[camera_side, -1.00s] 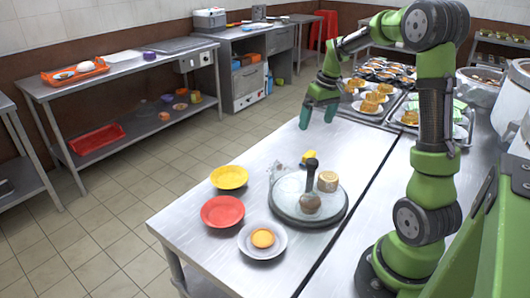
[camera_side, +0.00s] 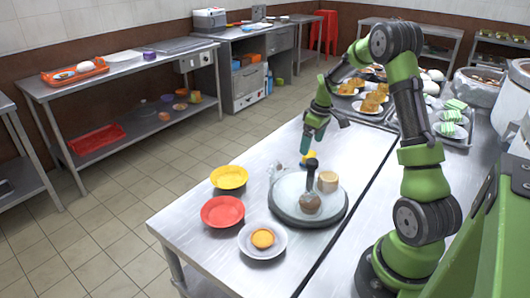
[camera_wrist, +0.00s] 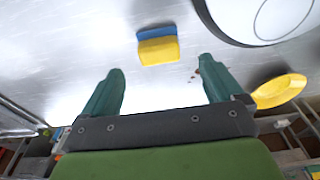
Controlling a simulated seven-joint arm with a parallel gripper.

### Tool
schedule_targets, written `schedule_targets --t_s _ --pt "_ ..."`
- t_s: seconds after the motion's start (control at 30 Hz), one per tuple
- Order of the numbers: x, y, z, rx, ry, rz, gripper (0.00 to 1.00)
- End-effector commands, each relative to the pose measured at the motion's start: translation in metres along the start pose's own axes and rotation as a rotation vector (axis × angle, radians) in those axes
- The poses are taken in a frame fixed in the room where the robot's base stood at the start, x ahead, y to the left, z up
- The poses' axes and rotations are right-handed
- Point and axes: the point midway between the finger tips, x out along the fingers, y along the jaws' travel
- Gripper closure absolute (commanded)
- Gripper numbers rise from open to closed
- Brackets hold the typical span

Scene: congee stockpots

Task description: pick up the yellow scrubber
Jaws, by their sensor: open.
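The yellow scrubber (camera_wrist: 159,50) is a small block with a blue layer along one side. In the wrist view it lies on the steel table, ahead of my open fingers and between their lines. In the side view the scrubber (camera_side: 308,157) is a small yellow patch just behind the round tray, partly hidden. My gripper (camera_side: 306,146) hangs just above and beside it, fingers pointing down. In the wrist view my gripper (camera_wrist: 162,88) has its two teal fingers spread wide with nothing between them.
A round grey tray (camera_side: 284,211) with a dark-handled item and a tan cup stands close to the scrubber. A yellow bowl (camera_side: 229,177), a red bowl (camera_side: 222,212) and a white plate (camera_side: 275,249) with a bun line the left. Trays of food plates (camera_side: 372,107) stand behind.

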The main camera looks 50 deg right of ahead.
Motion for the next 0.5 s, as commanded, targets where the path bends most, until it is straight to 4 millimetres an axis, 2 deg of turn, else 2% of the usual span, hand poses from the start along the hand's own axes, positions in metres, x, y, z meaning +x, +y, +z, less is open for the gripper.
schedule_targets --t_s 0.17,0.4,0.5 --pt "0.012 0.000 0.001 0.000 -0.002 -0.001 0.06" --pt "0.047 0.000 0.002 0.000 -0.002 -0.002 0.06" --pt "0.056 0.000 0.002 0.000 -0.001 -0.001 0.06"
